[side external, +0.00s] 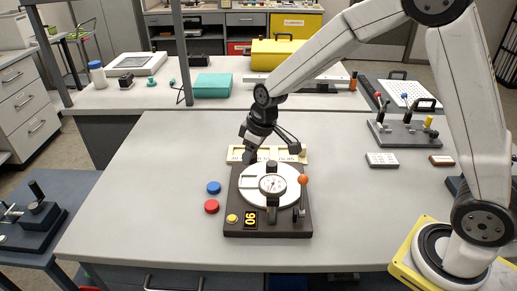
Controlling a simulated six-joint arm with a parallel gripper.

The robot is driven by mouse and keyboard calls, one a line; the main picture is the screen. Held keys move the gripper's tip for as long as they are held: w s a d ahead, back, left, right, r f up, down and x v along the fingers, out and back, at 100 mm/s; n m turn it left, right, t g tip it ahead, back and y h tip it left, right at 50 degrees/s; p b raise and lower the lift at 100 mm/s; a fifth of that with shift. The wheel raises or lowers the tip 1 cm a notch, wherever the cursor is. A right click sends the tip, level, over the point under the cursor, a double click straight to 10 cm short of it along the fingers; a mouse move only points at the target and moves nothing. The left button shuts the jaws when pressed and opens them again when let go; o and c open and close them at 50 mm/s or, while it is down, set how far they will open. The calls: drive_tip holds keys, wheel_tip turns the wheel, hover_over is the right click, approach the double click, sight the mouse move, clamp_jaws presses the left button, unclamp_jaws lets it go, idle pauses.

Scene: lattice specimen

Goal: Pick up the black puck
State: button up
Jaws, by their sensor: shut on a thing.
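My gripper (270,151) hangs over the back of a dark fixture, in front of the pale slotted tray. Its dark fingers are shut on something. That thing is dark against the dark fingers, so its outline is hard to separate; I take it to be the black puck, as no loose black puck shows on the table. A blue puck (213,187) and a red puck (211,206) lie flat on the table left of the fixture, apart from my gripper.
The pale tray (303,155) stands behind. The table's left side (150,190) is clear.

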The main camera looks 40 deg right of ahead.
drive_tip(key=shift+s+r, duration=0.2)
drive_tip(key=shift+s, duration=0.15)
drive_tip(key=shift+f, duration=0.1)
idle(0.4)
drive_tip(key=shift+w+d+f, duration=0.2)
drive_tip(key=shift+w+f, duration=0.65)
drive_tip(key=shift+f, duration=0.25)
drive_tip(key=shift+f, duration=0.15)
drive_tip(key=shift+f, duration=2.4)
